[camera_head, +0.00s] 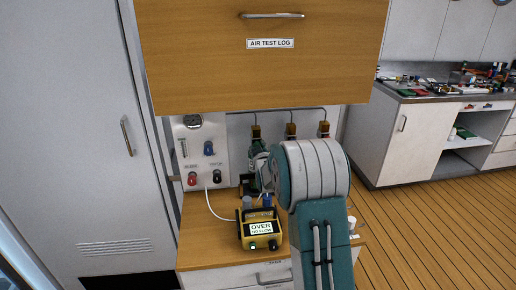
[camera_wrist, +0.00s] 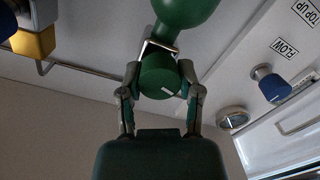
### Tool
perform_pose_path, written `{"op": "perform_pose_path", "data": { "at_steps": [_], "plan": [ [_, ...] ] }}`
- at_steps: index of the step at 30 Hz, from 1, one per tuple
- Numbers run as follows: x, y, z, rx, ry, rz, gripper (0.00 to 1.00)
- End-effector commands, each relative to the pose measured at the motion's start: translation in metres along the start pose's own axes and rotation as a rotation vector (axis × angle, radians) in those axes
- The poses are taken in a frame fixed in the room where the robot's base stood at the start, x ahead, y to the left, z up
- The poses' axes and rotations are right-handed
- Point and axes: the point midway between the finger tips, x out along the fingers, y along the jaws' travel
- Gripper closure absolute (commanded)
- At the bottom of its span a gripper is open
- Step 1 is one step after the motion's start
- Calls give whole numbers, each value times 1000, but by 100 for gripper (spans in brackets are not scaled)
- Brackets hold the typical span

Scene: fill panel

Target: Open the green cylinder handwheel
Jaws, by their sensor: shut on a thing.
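In the wrist view, the green handwheel (camera_wrist: 160,80) is a short round knob with a small white mark. It sits below the neck of the green cylinder (camera_wrist: 187,10), which is cut off by the top edge. My gripper (camera_wrist: 160,76) has one finger on each side of the handwheel and is shut on it. A metal bracket crosses just above the handwheel. In the head view, my arm's large green and grey link hides most of the gripper and the handwheel.
A white panel holds a blue knob (camera_head: 208,148), a red knob (camera_head: 192,179) and a gauge (camera_head: 193,121). A yellow device (camera_head: 260,229) marked "OVER" stands on the wooden counter (camera_head: 204,238), a white line running to it. An orange wooden cabinet (camera_head: 262,75) hangs above.

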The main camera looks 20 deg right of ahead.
Motion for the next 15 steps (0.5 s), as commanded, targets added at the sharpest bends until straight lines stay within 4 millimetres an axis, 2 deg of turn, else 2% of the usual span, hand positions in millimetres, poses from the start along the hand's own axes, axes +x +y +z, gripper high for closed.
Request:
{"op": "perform_pose_path", "data": {
  "at_steps": [15],
  "plan": [
    [0, -5, 2, -491, -22, 12, 100]
  ]
}}
